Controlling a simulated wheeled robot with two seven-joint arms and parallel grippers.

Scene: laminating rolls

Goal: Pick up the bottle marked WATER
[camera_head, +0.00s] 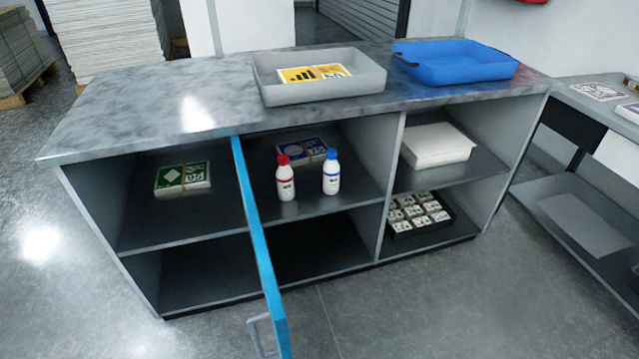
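Two white bottles stand upright on the upper shelf of the middle compartment. One has a red cap and a red band (285,183). The other, just right of it, has a blue cap and a blue band (331,176). Both carry dark marks on their labels, too small to read, so I cannot tell which says WATER. The bottles stand a little apart near the shelf's front. Neither of my grippers is in view.
A blue door (258,240) stands open toward me, left of the bottles. Its handle (262,335) is low. Printed stacks (182,180) and (302,150) lie on shelves. A grey tray (318,92) and blue tray (455,73) sit on the counter (150,105).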

